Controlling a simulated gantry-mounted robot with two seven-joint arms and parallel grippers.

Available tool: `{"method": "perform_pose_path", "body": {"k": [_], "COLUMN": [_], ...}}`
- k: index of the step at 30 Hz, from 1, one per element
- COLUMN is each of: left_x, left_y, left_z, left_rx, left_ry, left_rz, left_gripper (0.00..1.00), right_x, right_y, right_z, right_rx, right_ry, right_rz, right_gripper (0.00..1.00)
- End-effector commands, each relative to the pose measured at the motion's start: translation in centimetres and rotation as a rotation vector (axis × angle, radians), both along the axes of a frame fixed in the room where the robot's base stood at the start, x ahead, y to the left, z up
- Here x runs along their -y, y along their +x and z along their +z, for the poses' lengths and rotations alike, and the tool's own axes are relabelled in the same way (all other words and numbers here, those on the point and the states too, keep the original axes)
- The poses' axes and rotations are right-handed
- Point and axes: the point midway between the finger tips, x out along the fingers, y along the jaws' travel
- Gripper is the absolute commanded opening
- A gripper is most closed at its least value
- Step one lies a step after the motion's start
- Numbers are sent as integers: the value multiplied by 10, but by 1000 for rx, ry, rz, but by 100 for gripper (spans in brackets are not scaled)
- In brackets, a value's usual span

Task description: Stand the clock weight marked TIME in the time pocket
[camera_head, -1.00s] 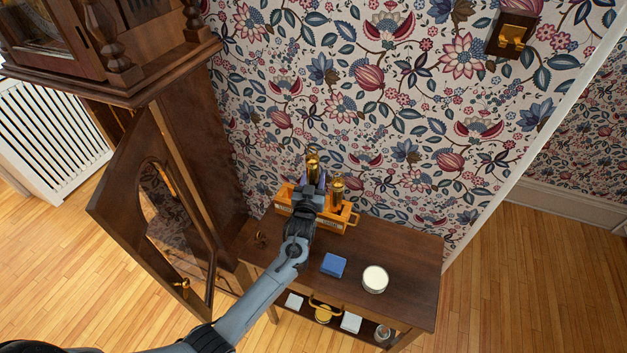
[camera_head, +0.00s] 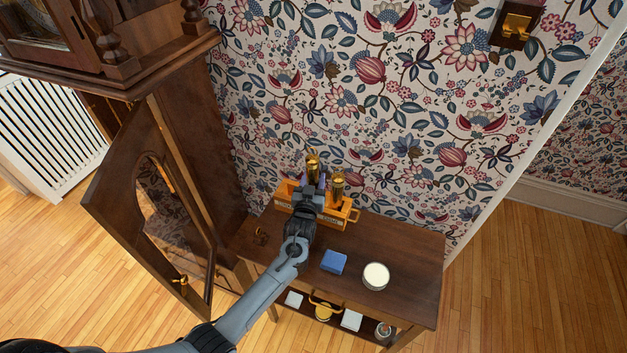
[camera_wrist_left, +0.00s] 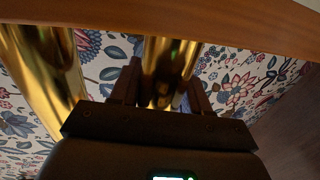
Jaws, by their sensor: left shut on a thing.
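My left gripper (camera_head: 313,187) is over the orange-brown wooden rack (camera_head: 283,197) at the back of the small table. It is shut on a brass cylindrical weight (camera_head: 313,164), which looks upright. The left wrist view shows this weight (camera_wrist_left: 168,72) between the two dark fingers (camera_wrist_left: 160,92). A second brass weight (camera_head: 338,185) stands at the rack just to the right; it shows at the left of the wrist view (camera_wrist_left: 42,70). The rack's front label is partly covered by my arm and too small to read. I cannot read a TIME mark on either weight. The pockets are hidden.
The dark table (camera_head: 410,255) carries a blue block (camera_head: 334,261) and a round white-topped container (camera_head: 376,276). Several small items lie on its lower shelf. The tall clock case (camera_head: 195,170) stands at left with its door (camera_head: 130,215) open. Flowered wallpaper is close behind the rack.

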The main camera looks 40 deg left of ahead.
Motion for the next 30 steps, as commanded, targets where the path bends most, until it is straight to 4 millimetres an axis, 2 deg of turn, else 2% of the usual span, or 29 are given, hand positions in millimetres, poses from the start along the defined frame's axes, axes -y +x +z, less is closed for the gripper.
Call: {"method": "perform_pose_path", "body": {"k": [30], "left_x": [0], "left_y": [1], "left_z": [-17], "left_rx": [9], "left_ry": [2], "left_rz": [0], "left_gripper": [0], "right_x": [2], "right_y": [0], "right_z": [-16], "right_rx": [0], "right_ry": [-9], "right_rz": [5], "right_gripper": [76]}}
